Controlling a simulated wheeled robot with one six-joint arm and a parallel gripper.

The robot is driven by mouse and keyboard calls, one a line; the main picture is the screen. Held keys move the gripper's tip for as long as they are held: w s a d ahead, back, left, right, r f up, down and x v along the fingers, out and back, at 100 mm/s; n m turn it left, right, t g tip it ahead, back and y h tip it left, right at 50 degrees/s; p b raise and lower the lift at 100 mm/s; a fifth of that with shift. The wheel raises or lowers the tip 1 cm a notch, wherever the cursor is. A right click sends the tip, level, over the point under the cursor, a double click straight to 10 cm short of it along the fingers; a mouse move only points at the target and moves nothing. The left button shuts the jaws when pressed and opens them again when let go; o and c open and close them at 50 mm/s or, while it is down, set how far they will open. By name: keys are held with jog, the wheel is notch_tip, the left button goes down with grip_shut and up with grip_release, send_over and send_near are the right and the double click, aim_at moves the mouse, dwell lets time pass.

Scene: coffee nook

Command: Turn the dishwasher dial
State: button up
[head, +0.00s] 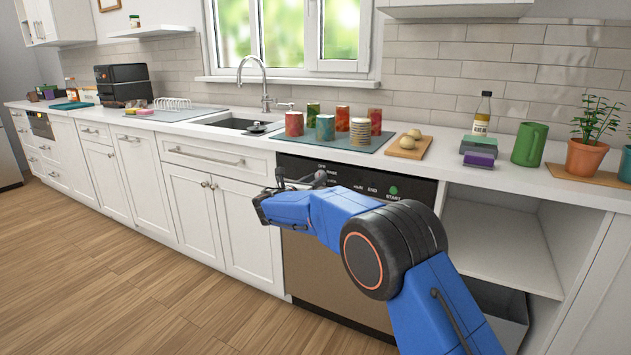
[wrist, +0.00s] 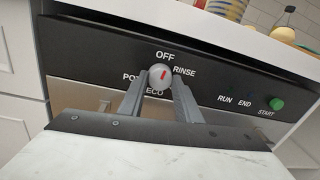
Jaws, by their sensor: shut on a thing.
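The dishwasher (head: 335,280) has a black control panel over a brown-grey door, under the counter. In the wrist view its panel (wrist: 92,45) shows the labels OFF, RINSE, ECO and a partly covered one on the left. My gripper (wrist: 158,88) is shut on the dial, one finger on each side.
A green START button (wrist: 276,104) is to the right on the panel, beside RUN and END. Floor at left is clear.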

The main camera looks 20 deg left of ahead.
jog(key=m, duration=0.7)
jog(key=m+y, duration=0.1)
jog(key=m, duration=0.5)
jog(key=shift+r, duration=0.1)
jog(key=m, duration=0.4)
jog(key=shift+d, duration=0.1)
jog(key=shift+m, duration=2)
jog(key=o, duration=1.1)
jog(key=shift+d, duration=0.1)
jog(key=shift+c, duration=0.2)
jog(key=shift+s, duration=0.1)
